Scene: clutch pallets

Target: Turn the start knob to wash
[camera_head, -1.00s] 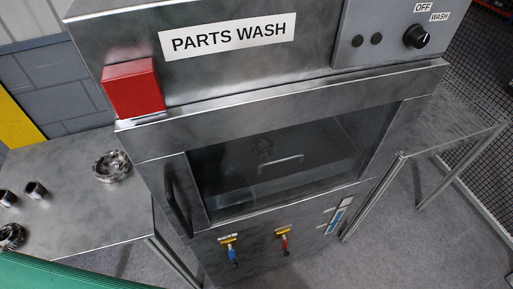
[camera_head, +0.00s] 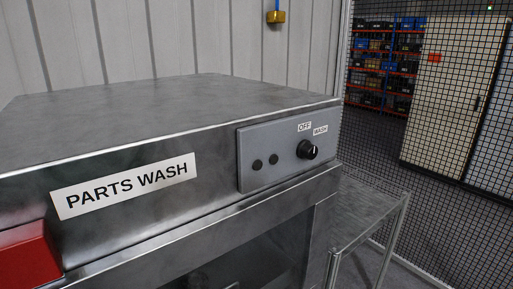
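The start knob (camera_head: 307,149) is a round black knob with a pale pointer mark, on the grey control panel (camera_head: 285,165) at the right of the washer's front. The label OFF (camera_head: 304,126) is above it and the label WASH (camera_head: 320,130) is above and to its right. The pointer mark appears to lie on the knob's right side, but it is too small to read surely. The steel parts washer (camera_head: 150,120) carries a PARTS WASH sign (camera_head: 125,185). Neither of my grippers is in view.
A red box (camera_head: 28,258) sticks out at the washer's lower left. A steel side table (camera_head: 365,210) stands to the right of the washer. Beyond it is a black mesh fence (camera_head: 440,200), with shelves (camera_head: 385,65) and a cream cabinet (camera_head: 455,95) behind.

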